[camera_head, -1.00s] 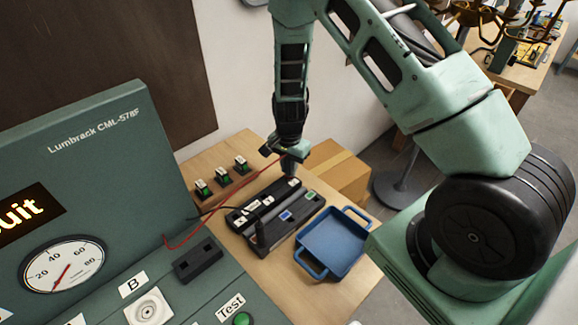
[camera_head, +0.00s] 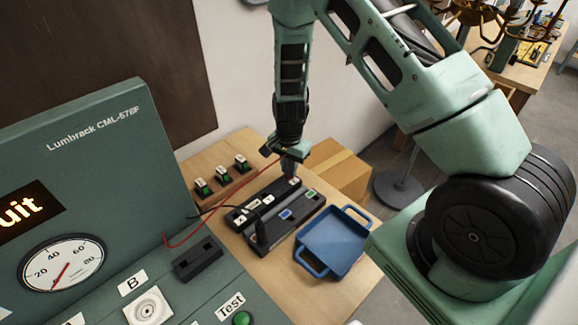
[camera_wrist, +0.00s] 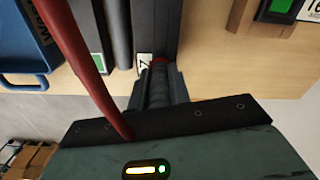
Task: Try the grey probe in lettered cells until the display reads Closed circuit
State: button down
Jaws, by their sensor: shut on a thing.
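My gripper (camera_head: 289,168) is at the far end of a black lettered block (camera_head: 240,225), shut on the dark ribbed probe (camera_wrist: 158,88). The probe points down at the block, close to a white label with a Z-like letter (camera_wrist: 145,62). The tip is hidden, so I cannot tell whether it is inside a cell. A red wire (camera_wrist: 82,65) runs from the gripper area toward the tester.
A blue tray (camera_head: 308,267) stands right of the block. Several green-and-white terminals (camera_head: 222,175) sit on a wooden strip behind it. The large green tester (camera_head: 110,150) fills the left, with a gauge (camera_head: 62,264) and a green Test button (camera_head: 242,319). A cardboard box (camera_head: 342,172) stands beyond.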

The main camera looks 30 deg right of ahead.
jog(key=shift+f, duration=0.35)
jog(key=c, duration=1.2)
grip_release()
jog(key=shift+c, duration=0.2)
jog(key=shift+r, duration=0.1)
notch_tip(320, 180, up, 17)
jog(key=b, duration=0.3)
jog(key=shift+r+b, duration=0.15)
jog(key=shift+b, duration=0.2)
jog(key=s+a+r+n+y+b, duration=0.1)
jog(key=s+a+r+n+b, duration=0.15)
jog(key=s+a+n, duration=1)
jog(key=s+a+n+b, duration=0.1)
jog(key=s+a+n, duration=0.2)
jog(key=s, duration=0.4)
jog(key=s+a+f+n+b, duration=0.1)
jog(key=s+a+n, duration=0.3)
jog(key=s, duration=0.4)
jog(key=shift+n, duration=0.55)
